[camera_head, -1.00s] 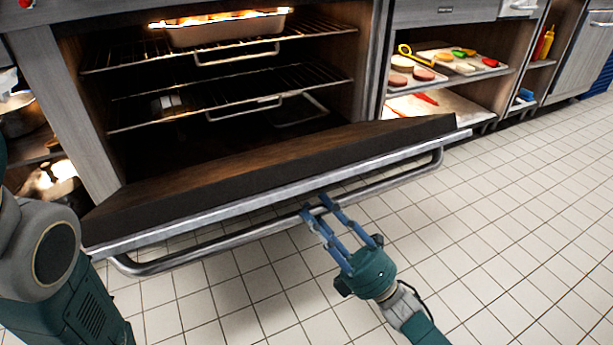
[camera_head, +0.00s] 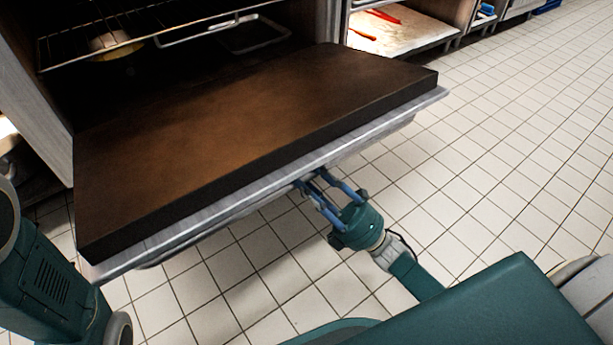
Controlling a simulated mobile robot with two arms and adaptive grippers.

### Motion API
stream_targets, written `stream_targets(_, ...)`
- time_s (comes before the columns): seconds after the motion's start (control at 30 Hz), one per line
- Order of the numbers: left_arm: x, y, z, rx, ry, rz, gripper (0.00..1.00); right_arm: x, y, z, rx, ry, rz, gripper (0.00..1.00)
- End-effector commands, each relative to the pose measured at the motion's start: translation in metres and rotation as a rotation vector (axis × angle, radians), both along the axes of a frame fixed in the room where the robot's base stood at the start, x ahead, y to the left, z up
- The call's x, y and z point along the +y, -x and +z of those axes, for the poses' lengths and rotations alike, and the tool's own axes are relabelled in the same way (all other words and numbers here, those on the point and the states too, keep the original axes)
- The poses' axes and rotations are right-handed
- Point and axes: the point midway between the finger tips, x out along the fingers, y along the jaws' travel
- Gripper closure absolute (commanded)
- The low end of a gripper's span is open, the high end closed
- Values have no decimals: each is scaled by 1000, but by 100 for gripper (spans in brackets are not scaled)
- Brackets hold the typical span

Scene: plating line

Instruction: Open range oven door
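The range oven door (camera_head: 250,130) is swung down and lies close to level, its dark brown inner face turned up. Its metal front rim (camera_head: 265,180) runs along the near edge. The door's handle is mostly hidden below this rim. My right gripper (camera_head: 312,183) is at the middle of the rim, coming up from below. Its blue fingers reach to the handle area, but the fingertips are partly hidden under the rim, so its grip cannot be told. My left arm (camera_head: 45,280) shows at the lower left; its gripper is out of view.
Inside the oven, a wire rack (camera_head: 95,45) shows above the door. To the right is an open shelf with a pale board (camera_head: 400,32) bearing red items. The tiled floor (camera_head: 500,150) is clear to the right.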

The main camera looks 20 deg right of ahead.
Motion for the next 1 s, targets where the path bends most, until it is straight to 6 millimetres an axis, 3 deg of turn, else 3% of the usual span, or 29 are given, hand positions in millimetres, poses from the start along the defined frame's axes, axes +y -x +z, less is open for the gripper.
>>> stream_targets(0.07,0,0,0,0,0,0,57,0,-5,1,3,2,-7,100)
stream_targets(0.1,0,0,0,0,0,0,57,0,-5,2,3,2,-7,64)
stream_targets(0.2,0,0,0,0,0,0,57,0,-4,1,3,2,-6,50)
stream_targets(0.57,1,-2,0,8,4,-2,57,-3,1,-2,1,0,-4,50)
stream_targets(1.0,0,-1,0,2,1,0,57,-37,36,-43,4,0,-5,50)
